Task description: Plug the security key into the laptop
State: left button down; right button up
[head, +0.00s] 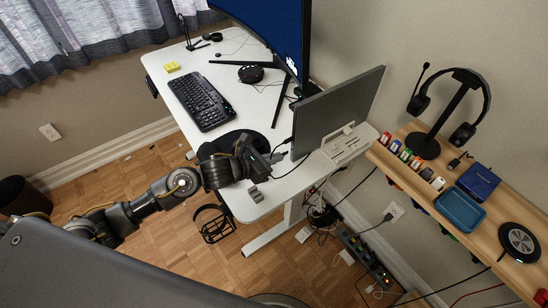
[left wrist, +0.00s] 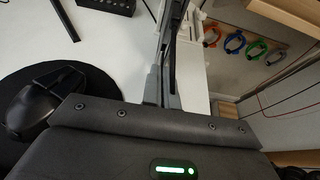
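The grey laptop (head: 338,112) stands upright on a white stand (head: 348,145) at the desk's right end, its back facing the head view. My left gripper (head: 281,157) is beside the laptop's lower left edge; I cannot tell whether they touch. In the left wrist view, its grey fingers (left wrist: 163,88) look close together, next to a thin dark upright edge (left wrist: 170,45), probably the laptop. I cannot make out the security key or whether anything is between the fingers. My right gripper is out of view.
On the white desk (head: 289,185) are a keyboard (head: 200,101), monitor (head: 270,25), yellow block (head: 172,67) and small grey object (head: 256,195). A mouse (left wrist: 45,103) lies left of my gripper. The wooden shelf (head: 450,211) holds a headset (head: 450,100) and blue tray (head: 460,209).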

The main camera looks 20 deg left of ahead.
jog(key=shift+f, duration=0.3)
pick_arm(q)
jog(key=shift+w+d+b, duration=0.65)
jog(key=shift+w+d, duration=0.1)
jog(key=shift+w, duration=0.15)
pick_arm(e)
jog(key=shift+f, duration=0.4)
pick_arm(q)
jog(key=c, duration=1.6)
grip_release()
